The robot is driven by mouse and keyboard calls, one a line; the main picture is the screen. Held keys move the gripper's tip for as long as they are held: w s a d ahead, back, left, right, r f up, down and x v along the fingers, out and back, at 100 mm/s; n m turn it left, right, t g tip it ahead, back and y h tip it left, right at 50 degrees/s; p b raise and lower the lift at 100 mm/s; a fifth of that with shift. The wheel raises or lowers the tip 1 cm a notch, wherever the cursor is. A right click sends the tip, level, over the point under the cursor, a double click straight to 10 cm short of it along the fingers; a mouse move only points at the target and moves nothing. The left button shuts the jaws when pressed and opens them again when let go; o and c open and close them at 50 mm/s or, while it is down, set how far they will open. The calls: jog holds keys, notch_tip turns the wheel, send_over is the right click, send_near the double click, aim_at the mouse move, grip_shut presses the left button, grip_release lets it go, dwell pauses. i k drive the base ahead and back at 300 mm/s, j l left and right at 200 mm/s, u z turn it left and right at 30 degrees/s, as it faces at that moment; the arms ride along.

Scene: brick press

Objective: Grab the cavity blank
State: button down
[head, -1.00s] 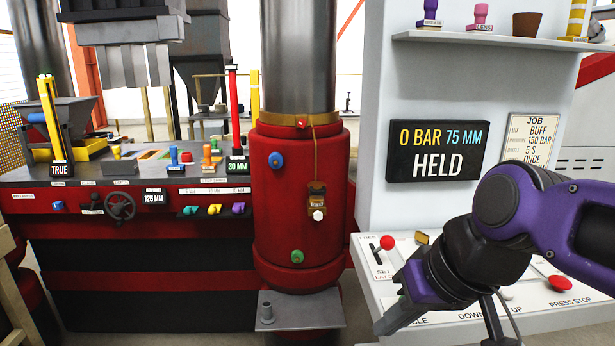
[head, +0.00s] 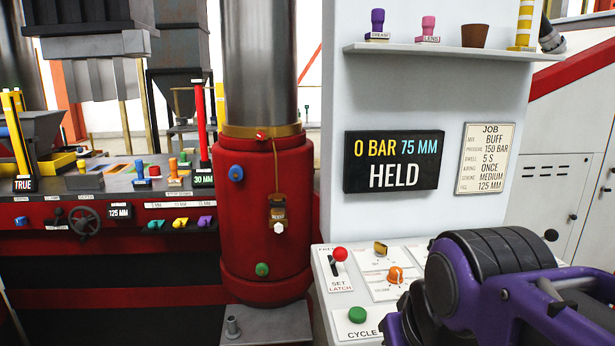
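I cannot tell for sure which thing is the cavity blank. A grey block (head: 84,181) stands on the dark press table at the left, and its label is too small to read. A purple stamp-shaped piece (head: 377,25) and a pink one (head: 428,29) stand upright on the white shelf, each with a small label. My purple and black arm fills the lower right, in front of the control panel. My gripper's fingers do not show; they are hidden or below the picture's edge.
The red press cylinder (head: 262,215) stands left of the white control panel (head: 330,318). The panel carries a red-knobbed lever (head: 340,254), an orange knob (head: 395,275) and a green button (head: 357,315). A display (head: 394,161) reads 0 BAR, 75 MM, HELD. The shelf (head: 450,50) also holds a brown pot (head: 475,37).

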aim_at(83, 179)
jog(key=u, duration=1.3)
jog(key=i+j, duration=0.2)
jog(key=i, duration=0.3)
jog(key=i+j, duration=0.15)
jog(key=i, duration=0.3)
jog(key=i+j+z, duration=0.1)
jog(key=i, duration=0.4)
jog(key=i+j, duration=0.55)
jog(key=i, duration=0.4)
jog(key=k+l, duration=0.65)
jog(key=k+z, duration=0.05)
